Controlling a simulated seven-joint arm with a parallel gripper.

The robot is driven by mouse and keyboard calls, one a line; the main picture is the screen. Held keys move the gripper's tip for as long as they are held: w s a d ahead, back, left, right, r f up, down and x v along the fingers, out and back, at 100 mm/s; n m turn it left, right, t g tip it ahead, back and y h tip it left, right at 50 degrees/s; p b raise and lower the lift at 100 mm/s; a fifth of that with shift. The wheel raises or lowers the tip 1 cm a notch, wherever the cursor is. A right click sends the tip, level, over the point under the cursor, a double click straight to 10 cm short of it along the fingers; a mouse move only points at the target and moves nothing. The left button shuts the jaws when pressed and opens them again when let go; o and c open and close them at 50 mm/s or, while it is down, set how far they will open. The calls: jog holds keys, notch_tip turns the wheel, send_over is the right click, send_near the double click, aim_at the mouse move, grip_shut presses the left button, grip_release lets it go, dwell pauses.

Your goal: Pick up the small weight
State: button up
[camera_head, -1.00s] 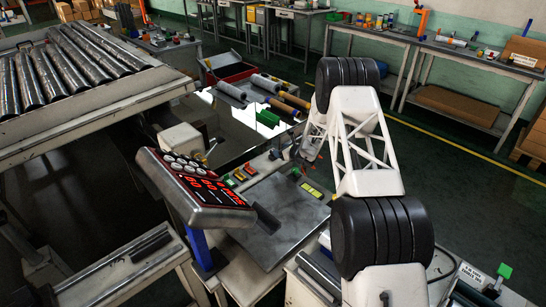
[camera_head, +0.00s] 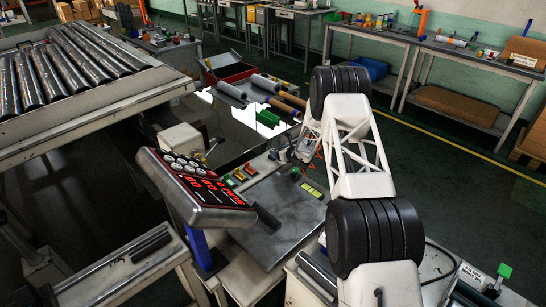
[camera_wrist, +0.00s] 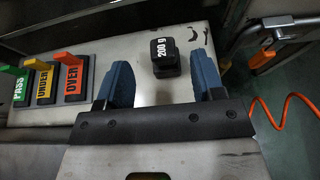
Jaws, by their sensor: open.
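The small weight (camera_wrist: 164,58) is a black block marked "200 g". It stands on a pale worn surface in the wrist view, near the top centre. My gripper (camera_wrist: 158,72) is open, with a blue finger on each side of the view. The weight shows between the two fingers, nearer the right one, with a gap to each. I cannot tell how far above it the fingers are. In the head view my arm reaches over the bench, and its end and the weight are too small or hidden to make out.
Left of the weight are green PASS, yellow UNDER (camera_wrist: 43,80) and red OVER (camera_wrist: 71,77) levers. An orange coiled cable (camera_wrist: 283,120) hangs at right. In the head view a scale plate (camera_head: 283,222) and red-digit display (camera_head: 200,186) stand beside my arm.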

jog(key=shift+w+a+f, duration=0.15)
jog(key=shift+w+a, duration=0.05)
dwell(0.4)
jog(key=shift+x, duration=2.45)
jog(key=shift+d+f, duration=0.1)
jog(key=shift+c, duration=0.4)
jog(key=c, duration=1)
jog(key=shift+r, duration=1.05)
jog(key=shift+w+r, duration=0.1)
jog(key=shift+r, duration=0.85)
jog(key=s+d, duration=0.1)
jog(key=s, duration=0.4)
jog(key=s+d, duration=0.1)
jog(key=s, duration=0.4)
jog(key=s+d+r, duration=0.1)
jog(key=s, duration=0.4)
jog(key=shift+s, duration=0.4)
